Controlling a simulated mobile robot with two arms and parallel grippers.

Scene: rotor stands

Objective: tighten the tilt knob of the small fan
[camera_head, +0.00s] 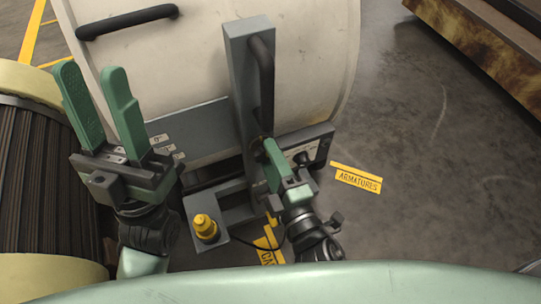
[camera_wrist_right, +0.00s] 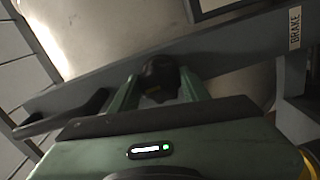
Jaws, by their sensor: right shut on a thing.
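I cannot make out a small fan in either view. My right gripper (camera_head: 271,146) is at the grey upright post (camera_head: 241,100), below its black handle. In the right wrist view the two green fingers (camera_wrist_right: 158,84) are shut on a dark round knob (camera_wrist_right: 160,70) in front of the grey bar. In the head view the knob is mostly hidden by the fingers. My left gripper (camera_head: 91,72) is open and empty, raised at the left with its fingers pointing up the picture.
A large pale drum-like body (camera_head: 190,70) with a black handle (camera_head: 127,21) stands behind the post. A yellow knob or button (camera_head: 205,227) sits on the grey base. A ribbed dark rotor (camera_head: 35,170) is at far left. Floor (camera_head: 430,170) at the right is clear around an ARMATURES label (camera_head: 357,179).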

